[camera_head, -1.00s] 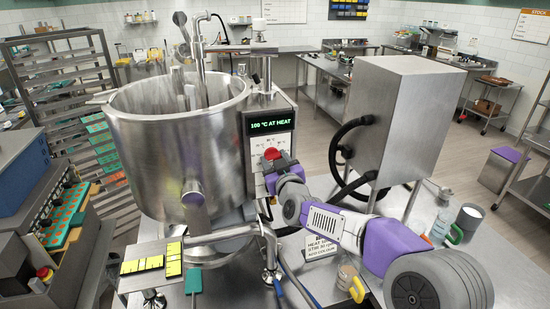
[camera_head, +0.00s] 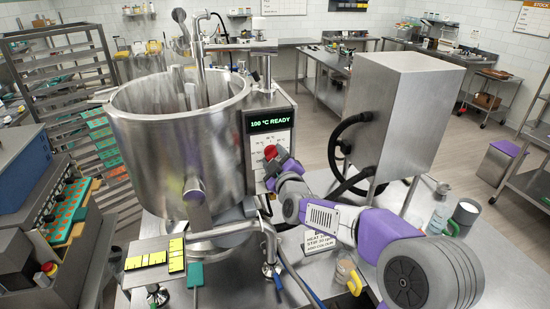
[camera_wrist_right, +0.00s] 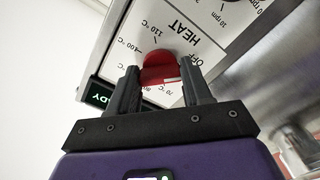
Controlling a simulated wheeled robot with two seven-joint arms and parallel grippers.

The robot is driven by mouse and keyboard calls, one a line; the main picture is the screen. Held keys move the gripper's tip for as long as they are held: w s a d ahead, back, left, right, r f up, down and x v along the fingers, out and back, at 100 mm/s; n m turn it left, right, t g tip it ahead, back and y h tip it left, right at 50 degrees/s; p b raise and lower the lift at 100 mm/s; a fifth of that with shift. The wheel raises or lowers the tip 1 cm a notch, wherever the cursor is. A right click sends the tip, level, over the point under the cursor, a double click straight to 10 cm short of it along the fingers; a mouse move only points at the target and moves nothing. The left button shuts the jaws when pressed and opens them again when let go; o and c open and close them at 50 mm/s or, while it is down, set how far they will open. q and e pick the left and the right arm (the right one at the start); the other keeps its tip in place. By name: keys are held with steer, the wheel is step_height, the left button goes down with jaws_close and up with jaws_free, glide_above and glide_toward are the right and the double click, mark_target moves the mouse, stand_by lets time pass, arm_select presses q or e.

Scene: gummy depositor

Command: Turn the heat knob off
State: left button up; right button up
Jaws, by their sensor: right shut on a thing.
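The red heat knob (camera_head: 270,152) is on the front panel of the control box, to the right of the big steel kettle (camera_head: 175,150). In the right wrist view the knob (camera_wrist_right: 162,72) sits between the fingers of my right gripper (camera_wrist_right: 160,88), which is shut on it. A dial with OFF, HEAT and temperature marks surrounds the knob; its exact setting is hard to read. The green display (camera_head: 269,122) above reads "100 °C READY". My left gripper is not in view.
A steel cabinet (camera_head: 400,110) with black hoses stands right of the kettle. A sign (camera_head: 320,241), a cup (camera_head: 350,270) and a bottle (camera_head: 438,215) stand on the table near my right arm. A yellow-marked plate (camera_head: 150,255) is at the front left.

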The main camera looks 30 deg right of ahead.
stand_by(0.3)
steer(key=o, duration=1.1)
steer(key=shift+c, duration=0.2)
steer(key=v, duration=0.7)
steer(key=shift+s+b, duration=0.3)
